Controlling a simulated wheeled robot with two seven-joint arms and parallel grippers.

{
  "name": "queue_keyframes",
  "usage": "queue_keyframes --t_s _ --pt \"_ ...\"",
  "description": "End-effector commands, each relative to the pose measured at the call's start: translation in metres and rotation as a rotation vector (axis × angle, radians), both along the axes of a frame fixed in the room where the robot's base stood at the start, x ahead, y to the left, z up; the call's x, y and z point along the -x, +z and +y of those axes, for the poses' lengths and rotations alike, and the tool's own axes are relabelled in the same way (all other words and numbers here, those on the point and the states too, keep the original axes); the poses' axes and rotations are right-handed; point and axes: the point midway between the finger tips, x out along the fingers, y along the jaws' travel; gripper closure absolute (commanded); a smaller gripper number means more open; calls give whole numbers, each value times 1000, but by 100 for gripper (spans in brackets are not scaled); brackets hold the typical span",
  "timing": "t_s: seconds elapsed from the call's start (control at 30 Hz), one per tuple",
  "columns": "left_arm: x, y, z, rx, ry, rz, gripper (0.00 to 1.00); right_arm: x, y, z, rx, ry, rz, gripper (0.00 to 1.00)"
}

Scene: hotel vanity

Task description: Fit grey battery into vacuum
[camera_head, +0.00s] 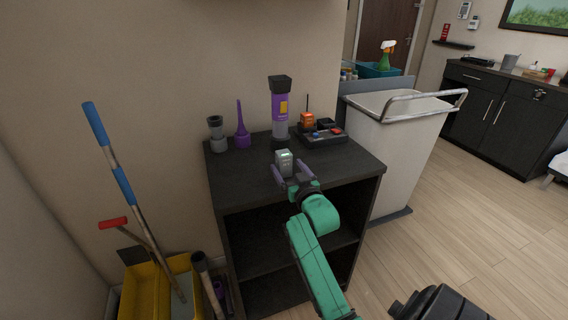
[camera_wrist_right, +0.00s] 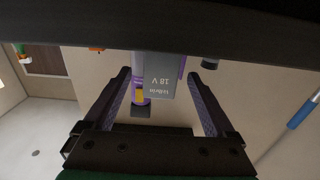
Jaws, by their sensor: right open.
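The grey battery (camera_head: 284,160) stands upright near the front edge of the dark cabinet top. In the right wrist view the battery (camera_wrist_right: 161,78) shows upside down, with "18 V" on its face, between the fingers. My right gripper (camera_head: 290,170) is open around it, with visible gaps on both sides in the wrist view. The purple vacuum (camera_head: 280,105), with a black top and a yellow label, stands upright behind the battery, apart from it in the head view. It is partly hidden behind the battery in the wrist view (camera_wrist_right: 140,97). My left gripper is not in view.
Purple and grey nozzles (camera_head: 242,127) (camera_head: 217,135) stand left of the vacuum. A black charger tray (camera_head: 325,139) and an orange device (camera_head: 307,120) sit right. A white cart (camera_head: 392,150) is beside the cabinet; a yellow bucket (camera_head: 145,290) is left.

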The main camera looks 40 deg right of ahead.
Motion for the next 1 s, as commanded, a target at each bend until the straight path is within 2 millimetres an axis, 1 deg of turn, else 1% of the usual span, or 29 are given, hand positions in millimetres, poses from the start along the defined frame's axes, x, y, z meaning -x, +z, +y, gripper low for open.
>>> queue_keyframes --t_s 0.03,0.1,0.2,0.4,0.43,0.47,0.5,0.57,0.6,0.63,0.67,0.9,1.0 --pt "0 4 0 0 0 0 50 -10 3 -3 1 0 -2 10" --pt "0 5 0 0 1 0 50 -23 2 -8 0 0 -1 10" --pt "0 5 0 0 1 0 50 -35 1 -12 0 1 -2 10" --pt "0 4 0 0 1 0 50 -36 0 -12 0 1 -1 10" --pt "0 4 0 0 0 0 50 -36 0 -12 0 1 -1 18" --pt "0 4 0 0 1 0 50 -36 0 -12 0 1 -1 29" --pt "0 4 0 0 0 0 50 -36 0 -12 0 1 -1 44" --pt "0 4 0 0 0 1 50 -36 0 -12 0 1 -1 67" --pt "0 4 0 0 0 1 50 -36 0 -12 0 1 0 83" --pt "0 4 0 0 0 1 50 -36 0 -12 0 1 0 94" --pt "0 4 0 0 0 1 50 -36 0 -12 0 1 0 100" --pt "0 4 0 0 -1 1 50 -36 1 -12 1 1 -2 100" --pt "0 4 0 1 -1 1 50 -36 5 -12 1 1 -3 100"
